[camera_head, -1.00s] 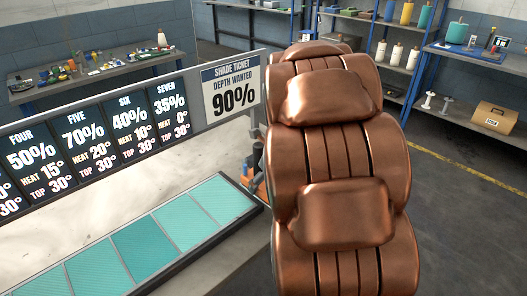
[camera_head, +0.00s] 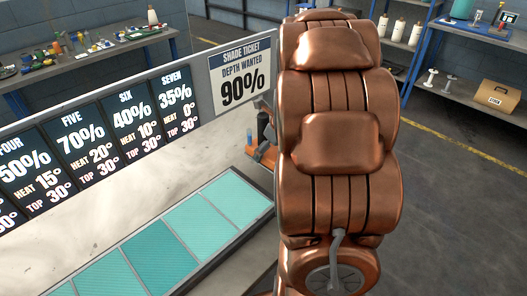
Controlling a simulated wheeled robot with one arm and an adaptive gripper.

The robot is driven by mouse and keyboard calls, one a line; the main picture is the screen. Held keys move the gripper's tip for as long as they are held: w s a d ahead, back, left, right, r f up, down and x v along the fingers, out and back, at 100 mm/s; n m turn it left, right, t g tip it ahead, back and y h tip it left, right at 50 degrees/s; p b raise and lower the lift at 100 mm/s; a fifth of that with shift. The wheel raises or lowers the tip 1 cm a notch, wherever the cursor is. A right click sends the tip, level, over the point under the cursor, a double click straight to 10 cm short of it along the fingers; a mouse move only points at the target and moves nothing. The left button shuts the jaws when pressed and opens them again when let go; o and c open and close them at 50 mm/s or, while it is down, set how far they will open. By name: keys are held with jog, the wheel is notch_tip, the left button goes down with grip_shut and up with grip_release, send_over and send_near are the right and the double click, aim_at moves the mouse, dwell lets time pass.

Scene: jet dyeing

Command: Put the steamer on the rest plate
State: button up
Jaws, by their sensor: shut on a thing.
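My copper-coloured arm fills the middle of the head view and hides what lies behind it. My gripper does not show, so its jaws and anything in them are hidden. I cannot make out the steamer or the rest plate for certain. A small orange piece (camera_head: 262,155) with a dark upright part (camera_head: 263,127) shows at the left edge of my arm, at the far end of the bench. It is mostly covered, and I cannot tell what it is.
A strip of teal swatches (camera_head: 158,262) lies on the pale bench (camera_head: 100,206). Behind it stand dark percentage panels (camera_head: 86,139) and a "90%" shade ticket (camera_head: 240,77). A cluttered table (camera_head: 93,63) is at back left, and shelving with a cardboard box (camera_head: 490,97) at right. The right floor is clear.

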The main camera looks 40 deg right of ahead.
jog(key=d, duration=0.3)
jog(key=d+p, duration=0.1)
jog(key=d, duration=0.3)
jog(key=d+f+p, duration=0.1)
jog(key=d, duration=0.3)
jog(key=shift+w, duration=0.4)
jog(key=shift+d+f+p, duration=0.1)
jog(key=shift+f+p, duration=0.7)
jog(key=shift+f, duration=0.9)
jog(key=shift+f, duration=0.1)
jog(key=o, duration=1.5)
jog(key=shift+o, duration=0.2)
